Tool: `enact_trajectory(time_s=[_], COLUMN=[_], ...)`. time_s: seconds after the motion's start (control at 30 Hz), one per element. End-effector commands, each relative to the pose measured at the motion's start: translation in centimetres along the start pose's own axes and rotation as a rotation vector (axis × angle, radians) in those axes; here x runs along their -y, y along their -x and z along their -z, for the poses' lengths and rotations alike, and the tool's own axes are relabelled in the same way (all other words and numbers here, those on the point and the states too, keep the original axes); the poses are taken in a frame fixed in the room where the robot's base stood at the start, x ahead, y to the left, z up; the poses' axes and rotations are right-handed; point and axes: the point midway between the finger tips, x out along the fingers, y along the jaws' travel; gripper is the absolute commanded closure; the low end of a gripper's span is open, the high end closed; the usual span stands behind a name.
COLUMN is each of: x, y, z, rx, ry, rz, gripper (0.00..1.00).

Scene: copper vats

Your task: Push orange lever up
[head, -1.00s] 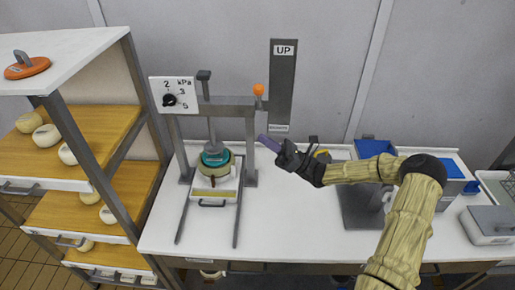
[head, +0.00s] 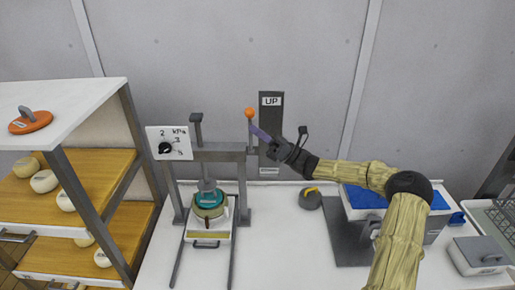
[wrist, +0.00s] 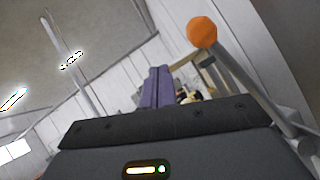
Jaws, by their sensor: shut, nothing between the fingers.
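The orange lever is a round orange knob (head: 249,113) on a thin grey stem, standing nearly upright at the right end of the press frame. The knob is left of the upper part of the grey plate marked UP (head: 271,101). My gripper (head: 252,128) is shut and empty, its purple fingertips just below the knob and overlapping the stem in the head view. I cannot tell whether they touch it. In the wrist view, the shut purple fingers (wrist: 157,88) are left of the knob (wrist: 202,32) and its slanting stem.
The press frame (head: 218,153) carries a dial panel (head: 167,145); a teal-topped cheese mould (head: 209,204) stands under it. A dark round weight with a yellow handle (head: 310,199) and a blue-topped container (head: 365,197) are to the right. A cheese shelf (head: 90,165) stands left.

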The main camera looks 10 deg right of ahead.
Motion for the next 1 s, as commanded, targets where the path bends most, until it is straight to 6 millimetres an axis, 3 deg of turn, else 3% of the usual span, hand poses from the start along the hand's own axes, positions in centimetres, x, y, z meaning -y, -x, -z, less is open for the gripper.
enact_trajectory(time_s=[0.37, 1.0], x=[2.0, 2.3], y=[-1.5, -1.7], z=[-2.4, -2.8], rx=[0.0, 0.0], ry=[0.001, 0.0], rz=[-0.001, 0.0], gripper=[1.0, 1.0])
